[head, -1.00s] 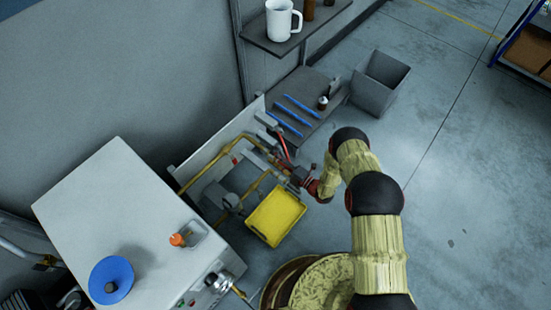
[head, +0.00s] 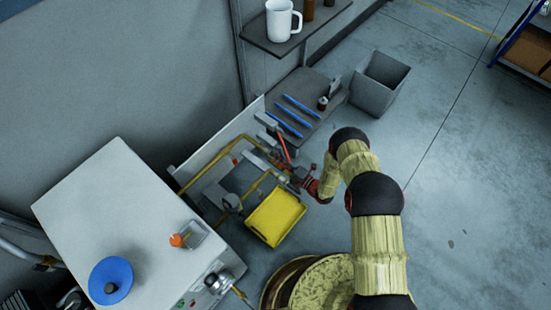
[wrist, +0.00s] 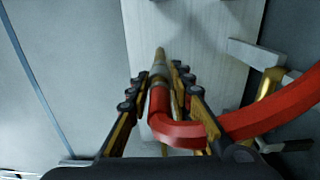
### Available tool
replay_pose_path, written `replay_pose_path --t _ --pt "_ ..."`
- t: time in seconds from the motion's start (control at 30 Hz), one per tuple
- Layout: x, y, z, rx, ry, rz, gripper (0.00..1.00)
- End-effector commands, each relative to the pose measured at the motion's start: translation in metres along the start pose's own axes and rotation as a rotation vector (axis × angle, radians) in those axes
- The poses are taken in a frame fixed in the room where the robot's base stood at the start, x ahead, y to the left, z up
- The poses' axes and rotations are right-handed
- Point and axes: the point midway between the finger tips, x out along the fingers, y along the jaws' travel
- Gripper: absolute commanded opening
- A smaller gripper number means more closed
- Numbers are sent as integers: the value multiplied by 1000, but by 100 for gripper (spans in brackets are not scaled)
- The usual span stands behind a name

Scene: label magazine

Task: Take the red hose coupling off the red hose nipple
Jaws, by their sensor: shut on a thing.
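My gripper (wrist: 160,110) is shut on the red hose coupling (wrist: 159,98), with one finger along each side of it. A red hose (wrist: 265,117) bends below the coupling and runs off to the right. A brownish, rod-like tip (wrist: 160,58) shows just beyond the coupling, in front of a pale panel; I cannot tell whether it is the red hose nipple or whether the coupling still sits on it. In the head view my gripper (head: 299,177) is small beside the brass pipes, and the red hose (head: 284,148) shows behind it.
A yellow tray (head: 275,218) lies below the brass pipes (head: 205,170). A pale cabinet (head: 100,200) carries a blue disc (head: 111,280) and an orange piece (head: 177,240). Blue sticks (head: 300,106) lie on a dark shelf. A grey bin (head: 378,85) stands behind.

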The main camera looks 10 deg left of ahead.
Motion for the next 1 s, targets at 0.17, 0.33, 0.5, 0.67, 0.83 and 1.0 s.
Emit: replay_pose_path --t 0.17,0.33,0.5,0.67,0.83,1.0 --pt "0 0 0 0 0 0 0" --pt "-1 0 0 0 -1 0 0" --pt "-7 0 1 1 -2 0 0" --pt "-13 0 0 0 0 0 0" --pt "-19 0 1 0 -1 0 0" --pt "-25 0 1 0 -1 0 0"
